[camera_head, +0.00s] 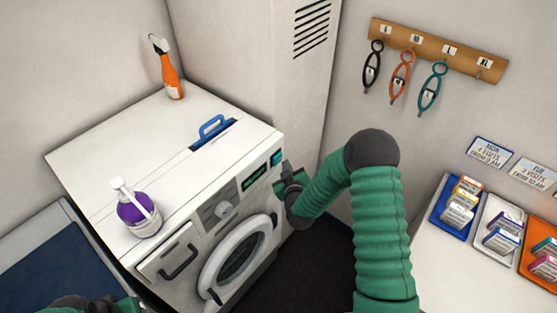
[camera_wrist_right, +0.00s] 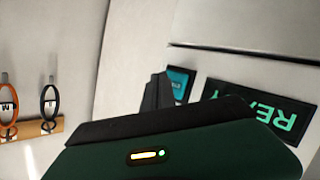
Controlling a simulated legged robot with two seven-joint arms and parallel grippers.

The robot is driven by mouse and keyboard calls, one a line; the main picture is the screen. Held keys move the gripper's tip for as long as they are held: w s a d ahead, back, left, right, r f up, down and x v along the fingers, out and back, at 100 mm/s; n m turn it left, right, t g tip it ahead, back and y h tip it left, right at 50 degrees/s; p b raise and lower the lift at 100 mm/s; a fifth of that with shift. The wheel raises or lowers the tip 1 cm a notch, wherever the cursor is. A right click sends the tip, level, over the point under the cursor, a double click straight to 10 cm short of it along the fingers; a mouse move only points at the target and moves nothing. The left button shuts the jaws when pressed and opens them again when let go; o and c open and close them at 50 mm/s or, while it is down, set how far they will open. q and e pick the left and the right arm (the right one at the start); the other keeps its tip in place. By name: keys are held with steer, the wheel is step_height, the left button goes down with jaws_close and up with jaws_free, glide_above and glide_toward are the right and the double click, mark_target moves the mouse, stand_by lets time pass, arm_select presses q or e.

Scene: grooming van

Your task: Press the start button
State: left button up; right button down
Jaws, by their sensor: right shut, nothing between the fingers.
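The white washing machine (camera_head: 190,190) stands at centre-left, with a dark display (camera_head: 253,175) on its front panel. A small teal start button (camera_head: 276,158) sits right of the display. In the right wrist view the teal button (camera_wrist_right: 180,82) is beside the display (camera_wrist_right: 270,108), whose visible letters look like READY. My right gripper (camera_head: 281,182) is shut and empty, close to the panel just below the button. Its dark fingertips (camera_wrist_right: 156,92) appear just beside the button; I cannot tell whether they touch. At the bottom left only a green and dark piece of my left arm shows.
The round door (camera_head: 238,257) is below the panel. Coloured trays (camera_head: 437,208) with boxes stand right; loops hang from a wooden rack (camera_head: 435,48).

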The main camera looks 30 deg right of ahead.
steer(key=shift+w, duration=0.1)
stand_by(0.7)
steer(key=shift+w+a, duration=0.2)
steer(key=shift+w, duration=0.05)
steer(key=shift+w+a+r, duration=0.1)
steer(key=shift+w+a, duration=0.1)
steer(key=shift+w, duration=0.3)
stand_by(0.9)
steer(key=shift+s+d, duration=0.3)
steer(key=shift+s, duration=0.6)
steer(key=s, duration=0.1)
steer(key=s+d, duration=0.1)
steer(key=s, duration=0.1)
steer(key=s+d, duration=0.1)
steer(key=shift+s, duration=0.3)
stand_by(1.2)
